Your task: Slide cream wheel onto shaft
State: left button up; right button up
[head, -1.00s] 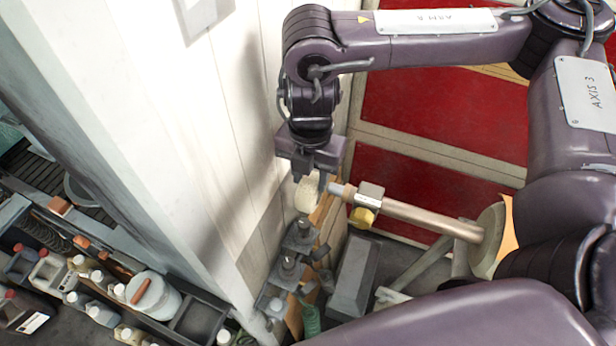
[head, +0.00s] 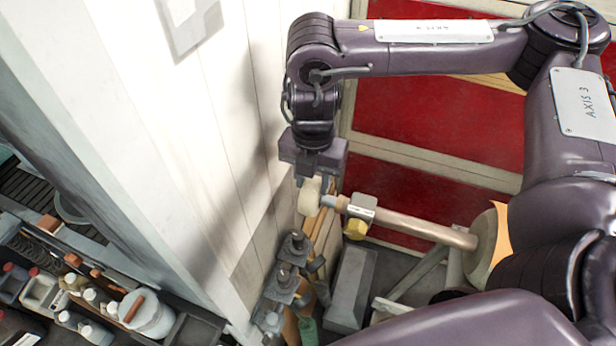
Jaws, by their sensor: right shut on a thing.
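The cream wheel (head: 309,197) is a small pale disc near the middle of the head view. My right gripper (head: 316,182) points down and is shut on it. The shaft (head: 425,229) is a brown rod running left from a large pale round disc, through a grey block, to a thin grey tip (head: 328,201). The wheel is just left of this tip and about level with it. One finger partly hides the wheel's right side, and I cannot tell whether wheel and tip touch. My left gripper is out of view.
A yellow knob (head: 356,229) hangs below the grey block (head: 361,208) on the shaft. Dark clamp-like fittings (head: 290,255) stand below the wheel. A white wall (head: 165,110) is close on the left. Bottles and a white tub (head: 147,312) fill a shelf at lower left.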

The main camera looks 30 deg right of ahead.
jog(key=shift+s+d, duration=0.85)
jog(key=shift+s, duration=0.1)
jog(key=shift+s+d, duration=0.2)
dwell(0.7)
jog(key=o, duration=1)
jog(key=shift+o, duration=0.2)
notch_tip(320, 180, up, 8)
jog(key=shift+f, duration=0.1)
